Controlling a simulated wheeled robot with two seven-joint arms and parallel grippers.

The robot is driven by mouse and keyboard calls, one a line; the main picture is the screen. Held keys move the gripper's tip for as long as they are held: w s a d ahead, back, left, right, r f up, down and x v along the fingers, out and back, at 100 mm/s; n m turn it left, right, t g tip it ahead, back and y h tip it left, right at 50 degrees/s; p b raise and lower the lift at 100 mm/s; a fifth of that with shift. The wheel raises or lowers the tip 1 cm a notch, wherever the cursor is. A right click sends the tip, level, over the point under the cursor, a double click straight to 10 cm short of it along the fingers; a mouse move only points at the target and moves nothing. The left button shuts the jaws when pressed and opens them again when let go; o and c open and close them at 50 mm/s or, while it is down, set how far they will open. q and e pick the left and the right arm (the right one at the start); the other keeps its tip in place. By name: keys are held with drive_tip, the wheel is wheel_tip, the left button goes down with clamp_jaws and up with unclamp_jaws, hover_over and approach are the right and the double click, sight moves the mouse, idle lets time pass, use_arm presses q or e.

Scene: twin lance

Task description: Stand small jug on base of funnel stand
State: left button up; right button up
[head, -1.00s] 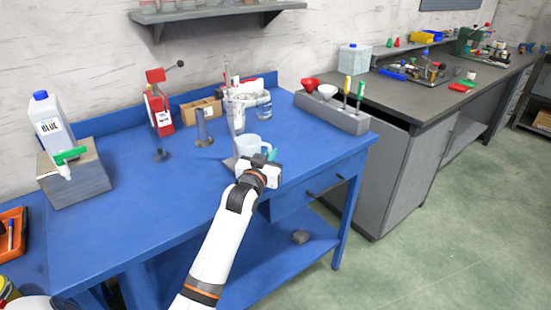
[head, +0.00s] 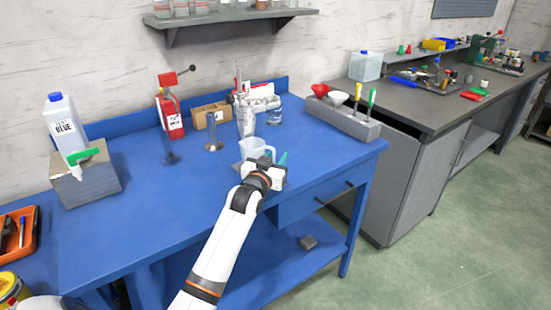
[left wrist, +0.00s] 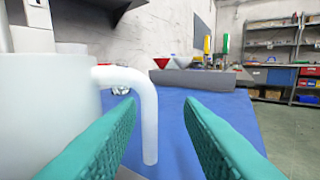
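The small jug (head: 257,148) is whitish and upright, near the front right of the blue table. In the left wrist view its body (left wrist: 50,115) fills the left side, with its curved handle (left wrist: 150,110) pointing right. A pale upright apparatus that looks like the funnel stand (head: 246,118) rises behind the jug. Contact is unclear.
A red can (head: 171,115), a metal cylinder (head: 213,134) and a glass beaker (head: 274,110) stand behind. A grey rack (head: 345,122) holds funnels at right. The table's left middle is clear.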

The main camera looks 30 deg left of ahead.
use_arm(q)
drive_tip(key=s, duration=0.4)
drive_tip(key=s+d, duration=0.1)
drive_tip(key=s, duration=0.3)
drive_tip(key=s+d, duration=0.1)
drive_tip(key=s, duration=0.2)
drive_tip(key=shift+s+d, duration=0.15)
drive_tip(key=shift+s, duration=0.25)
drive_tip(key=shift+f, duration=0.1)
